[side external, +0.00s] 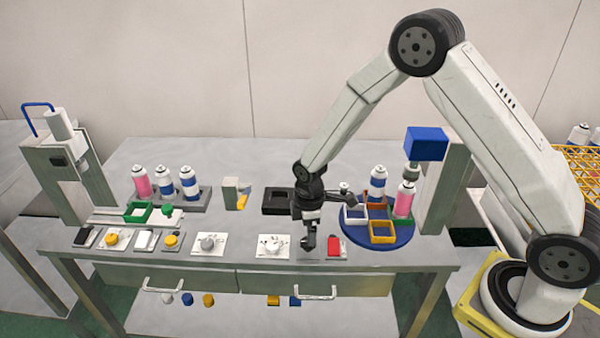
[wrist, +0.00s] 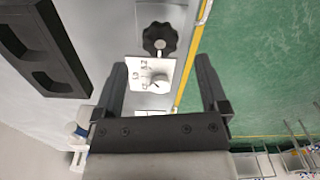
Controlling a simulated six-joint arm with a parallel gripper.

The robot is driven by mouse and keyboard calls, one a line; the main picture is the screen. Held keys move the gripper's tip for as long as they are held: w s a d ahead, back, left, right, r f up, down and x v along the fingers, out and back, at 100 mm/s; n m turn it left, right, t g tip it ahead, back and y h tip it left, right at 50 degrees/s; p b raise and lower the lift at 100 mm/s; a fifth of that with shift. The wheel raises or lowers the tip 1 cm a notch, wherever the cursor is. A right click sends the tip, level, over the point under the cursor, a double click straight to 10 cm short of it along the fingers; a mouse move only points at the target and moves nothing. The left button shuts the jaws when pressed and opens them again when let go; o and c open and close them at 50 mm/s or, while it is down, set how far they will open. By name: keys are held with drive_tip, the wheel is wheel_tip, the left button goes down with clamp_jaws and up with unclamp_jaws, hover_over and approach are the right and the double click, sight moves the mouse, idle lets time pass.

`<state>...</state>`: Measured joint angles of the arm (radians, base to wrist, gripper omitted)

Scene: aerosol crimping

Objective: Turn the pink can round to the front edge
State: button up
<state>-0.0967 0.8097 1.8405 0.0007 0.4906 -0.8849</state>
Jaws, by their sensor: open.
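A pink can (side external: 404,203) with a white top stands on the right side of the blue turntable (side external: 407,232), under the blue-headed press. It is out of the wrist view. A black star knob (wrist: 160,39) sits by the front edge, right of a white dial plate (side external: 272,246); the plate also shows in the wrist view (wrist: 137,72). My gripper (side external: 311,214) is over the front of the bench, left of the turntable. Its jaws (wrist: 161,64) are open and empty, with the dial between them in the wrist view; their height above it is unclear.
The turntable carries coloured square holders and a blue-banded can (side external: 377,184) at its back. The press (side external: 426,143) stands beside it. A black tray (wrist: 45,45) lies behind the dial. A red switch (side external: 334,247) is right of the knob. A second pink can (side external: 141,184) stands at left.

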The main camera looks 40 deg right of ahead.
drive_tip(key=shift+f, duration=2.05)
clamp_jaws()
